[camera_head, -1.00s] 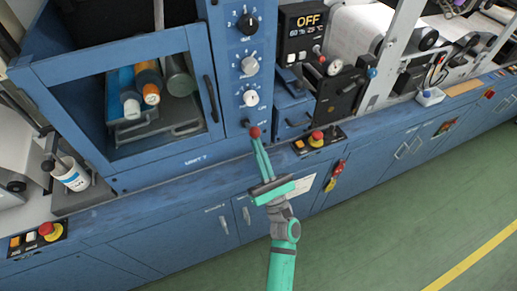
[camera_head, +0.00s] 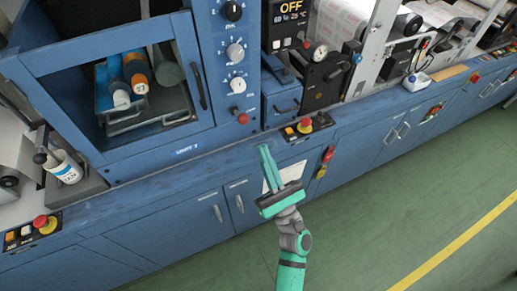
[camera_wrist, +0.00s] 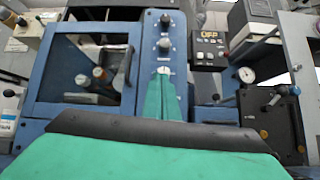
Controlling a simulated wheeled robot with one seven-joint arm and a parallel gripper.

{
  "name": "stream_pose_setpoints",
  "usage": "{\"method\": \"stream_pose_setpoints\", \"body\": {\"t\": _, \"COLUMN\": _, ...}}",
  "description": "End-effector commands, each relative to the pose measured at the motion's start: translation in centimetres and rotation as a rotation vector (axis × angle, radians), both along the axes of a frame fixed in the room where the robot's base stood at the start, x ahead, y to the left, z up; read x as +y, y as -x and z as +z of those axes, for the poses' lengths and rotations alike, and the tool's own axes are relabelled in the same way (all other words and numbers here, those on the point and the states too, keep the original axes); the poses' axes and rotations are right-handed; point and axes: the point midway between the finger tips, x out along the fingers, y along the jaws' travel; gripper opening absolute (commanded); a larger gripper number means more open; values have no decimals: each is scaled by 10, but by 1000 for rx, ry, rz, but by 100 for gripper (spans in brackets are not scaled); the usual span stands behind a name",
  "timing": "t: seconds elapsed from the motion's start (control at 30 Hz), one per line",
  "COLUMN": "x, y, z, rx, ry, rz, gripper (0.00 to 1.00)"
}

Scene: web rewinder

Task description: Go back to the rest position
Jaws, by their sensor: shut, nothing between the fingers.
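My gripper (camera_head: 266,152) is teal with two slim fingers held together, shut and empty. In the head view it is in front of the blue machine, its tips near the ledge and below the knob panel. The red knob (camera_head: 243,119) at the foot of the panel is up and left of the fingertips, apart from them in the picture. In the wrist view the closed fingers (camera_wrist: 163,90) point at the panel, with their tips just below the lowest knob (camera_wrist: 163,72). They cover the lower part of the panel there.
A glazed cabinet (camera_head: 191,131) with tubes inside stands left of the panel. A button box with a red button (camera_head: 305,126) sits on the ledge right of the fingertips. A white bottle (camera_head: 66,166) stands at far left. The green floor (camera_head: 400,220) is clear at lower right.

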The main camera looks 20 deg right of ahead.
Motion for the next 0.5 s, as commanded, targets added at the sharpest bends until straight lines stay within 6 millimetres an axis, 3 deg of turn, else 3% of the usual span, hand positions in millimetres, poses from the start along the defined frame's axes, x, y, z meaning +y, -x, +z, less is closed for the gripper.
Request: {"method": "stream_pose_setpoints", "body": {"t": 0.5, "x": 7, "y": -1, "z": -1, "rx": 3, "ry": 0, "rz": 14, "gripper": 0}}
